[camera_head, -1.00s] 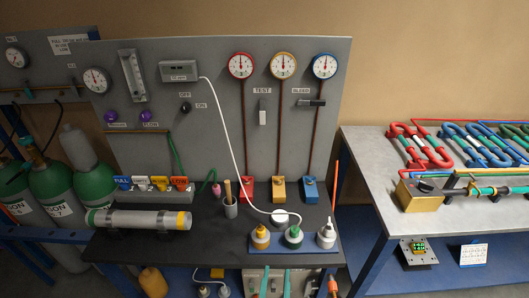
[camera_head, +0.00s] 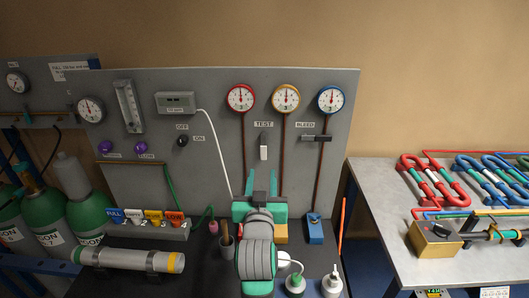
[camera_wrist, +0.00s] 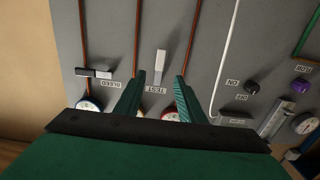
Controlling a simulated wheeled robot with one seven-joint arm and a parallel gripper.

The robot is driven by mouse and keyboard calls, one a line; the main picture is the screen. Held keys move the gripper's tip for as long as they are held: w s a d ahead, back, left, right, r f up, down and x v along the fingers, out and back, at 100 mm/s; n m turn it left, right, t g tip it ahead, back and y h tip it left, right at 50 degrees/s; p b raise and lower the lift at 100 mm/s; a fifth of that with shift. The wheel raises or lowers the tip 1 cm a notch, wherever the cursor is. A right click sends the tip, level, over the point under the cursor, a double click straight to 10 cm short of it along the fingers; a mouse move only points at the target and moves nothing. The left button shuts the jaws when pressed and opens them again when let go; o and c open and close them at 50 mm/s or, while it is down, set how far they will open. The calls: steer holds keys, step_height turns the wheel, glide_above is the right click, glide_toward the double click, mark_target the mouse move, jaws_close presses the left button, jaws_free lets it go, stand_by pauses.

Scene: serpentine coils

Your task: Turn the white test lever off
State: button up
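The white test lever (camera_head: 264,153) hangs down from its mount under the TEST label on the grey panel. In the wrist view, where the panel appears upside down, the lever (camera_wrist: 160,64) shows just beyond my fingertips, near the gap between them. My gripper (camera_head: 261,181) has green fingers and is in front of the panel, below the lever in the head view. In the wrist view my gripper (camera_wrist: 160,78) is open, with its fingers spread and nothing between them. No contact with the lever shows.
A black bleed lever (camera_head: 316,138) is to the right of the test lever. A white hose (camera_head: 216,150) runs down on the left. Gauges (camera_head: 285,98) sit above. Bottles (camera_head: 296,285) and a cup of tools (camera_head: 226,245) stand on the bench below.

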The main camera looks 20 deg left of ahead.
mark_target(264, 150)
steer(key=x, duration=1.1)
steer(key=shift+w+r, duration=0.15)
steer(key=shift+r, duration=0.25)
steer(key=shift+c, duration=0.2)
jaws_close()
